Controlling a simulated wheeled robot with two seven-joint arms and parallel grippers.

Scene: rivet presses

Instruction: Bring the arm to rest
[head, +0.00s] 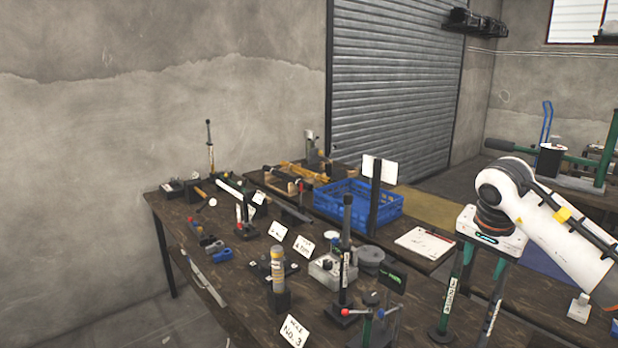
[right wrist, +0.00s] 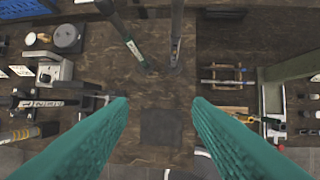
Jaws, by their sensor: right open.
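My right arm comes in from the right in the head view, with my right gripper (head: 482,268) pointing down over the near right part of the table. In the right wrist view, the two teal fingers of the right gripper (right wrist: 159,101) stand wide apart with nothing held between them. A green post with a white label (head: 449,302) stands just below and beside the gripper, and a dark labelled post is close by. Both posts show ahead of the fingers in the right wrist view, the green one (right wrist: 134,48) at left. My left gripper is not in view.
The dark wooden table (head: 325,300) is crowded with hand presses, a yellow-and-grey cylinder (head: 278,268) and small white cards. A blue crate (head: 358,203) stands behind. A dark square patch (right wrist: 161,127) lies bare below the fingers. Another bench stands at right.

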